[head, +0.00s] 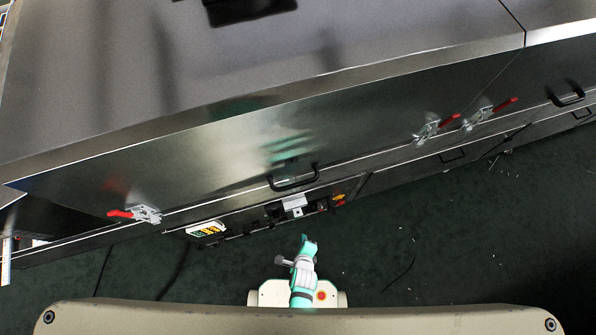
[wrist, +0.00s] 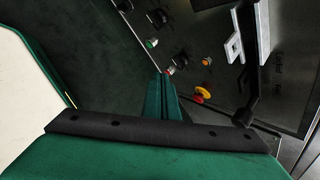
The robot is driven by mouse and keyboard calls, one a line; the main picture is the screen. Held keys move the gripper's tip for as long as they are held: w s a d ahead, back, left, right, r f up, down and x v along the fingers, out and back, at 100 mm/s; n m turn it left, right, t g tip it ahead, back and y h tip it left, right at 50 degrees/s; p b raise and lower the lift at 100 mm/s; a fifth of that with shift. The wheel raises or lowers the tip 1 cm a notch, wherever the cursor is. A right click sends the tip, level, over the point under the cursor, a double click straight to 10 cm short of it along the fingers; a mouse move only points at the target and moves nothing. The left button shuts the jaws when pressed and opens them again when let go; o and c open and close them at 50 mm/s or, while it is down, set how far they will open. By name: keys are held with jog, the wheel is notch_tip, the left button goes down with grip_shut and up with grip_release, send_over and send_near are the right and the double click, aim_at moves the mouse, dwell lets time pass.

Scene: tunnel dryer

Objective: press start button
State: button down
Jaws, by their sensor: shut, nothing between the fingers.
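The tunnel dryer's dark control panel (wrist: 222,25) fills the upper right of the wrist view. A green button (wrist: 152,42) sits at its left side, and I take it as the start button. A small red button (wrist: 169,72) lies below it, by my fingertips. My gripper (wrist: 164,76) is shut and empty, its green fingers pressed together and pointing at the panel. The tips appear closer to the red button than to the green one; I cannot tell whether they touch anything. In the head view my gripper (head: 306,239) is just below the panel, where the buttons are too small to tell apart.
A red-and-yellow emergency stop (wrist: 202,94), an orange button (wrist: 206,61) and several black knobs share the panel. A white bracket (wrist: 234,48) and a black handle (head: 294,180) stick out nearby. Dark green floor (head: 420,250) lies open to the right.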

jog(key=w+f+m+g+y, duration=0.1)
jog(key=w+f+m+g, duration=0.2)
jog(key=f+m, duration=0.6)
jog(key=shift+w+a+f+m, duration=0.15)
jog(key=shift+w+f+m, duration=0.2)
jog(key=shift+f, duration=0.45)
